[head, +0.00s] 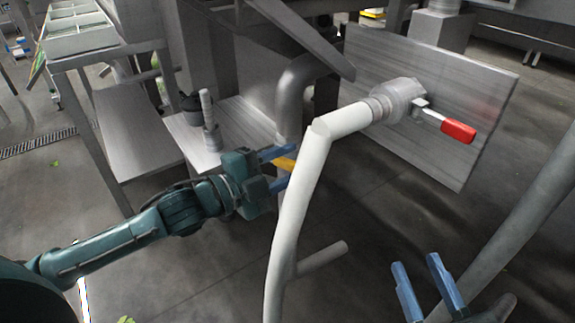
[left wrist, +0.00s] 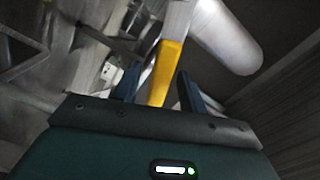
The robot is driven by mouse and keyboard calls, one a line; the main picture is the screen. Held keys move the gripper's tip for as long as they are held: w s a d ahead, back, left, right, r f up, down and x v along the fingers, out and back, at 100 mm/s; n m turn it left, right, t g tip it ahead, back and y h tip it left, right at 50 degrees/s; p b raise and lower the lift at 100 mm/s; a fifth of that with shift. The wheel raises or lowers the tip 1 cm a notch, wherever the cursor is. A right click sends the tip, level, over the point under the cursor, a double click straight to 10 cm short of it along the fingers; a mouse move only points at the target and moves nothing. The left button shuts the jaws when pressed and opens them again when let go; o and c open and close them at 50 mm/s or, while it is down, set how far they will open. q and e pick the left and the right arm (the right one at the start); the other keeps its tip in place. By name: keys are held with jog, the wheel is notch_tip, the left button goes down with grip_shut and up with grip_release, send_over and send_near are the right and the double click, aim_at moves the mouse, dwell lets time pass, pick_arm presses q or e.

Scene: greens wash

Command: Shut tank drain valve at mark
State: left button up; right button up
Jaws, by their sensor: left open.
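A yellow valve lever (head: 284,163) sticks out beside the grey drain pipe under the tank. In the left wrist view the yellow lever (left wrist: 164,72) lies between my left fingers. My left gripper (head: 283,168) is open around the lever, with a gap showing beside it; its fingers also show in the left wrist view (left wrist: 158,84). The white pipe hides part of the lever area. A second valve with a red handle (head: 458,131) sits at the end of the white pipe. My right gripper (head: 417,262) is open and empty at lower right. I cannot make out a mark.
The white pipe (head: 300,190) stands right in front of my left gripper. A metal panel (head: 470,90) is behind the red-handled valve. Another grey pipe (head: 520,225) slants at right.

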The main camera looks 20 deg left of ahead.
pick_arm(q)
jog(key=shift+w+d, duration=0.2)
jog(key=shift+w, duration=0.05)
grip_shut()
dwell(0.4)
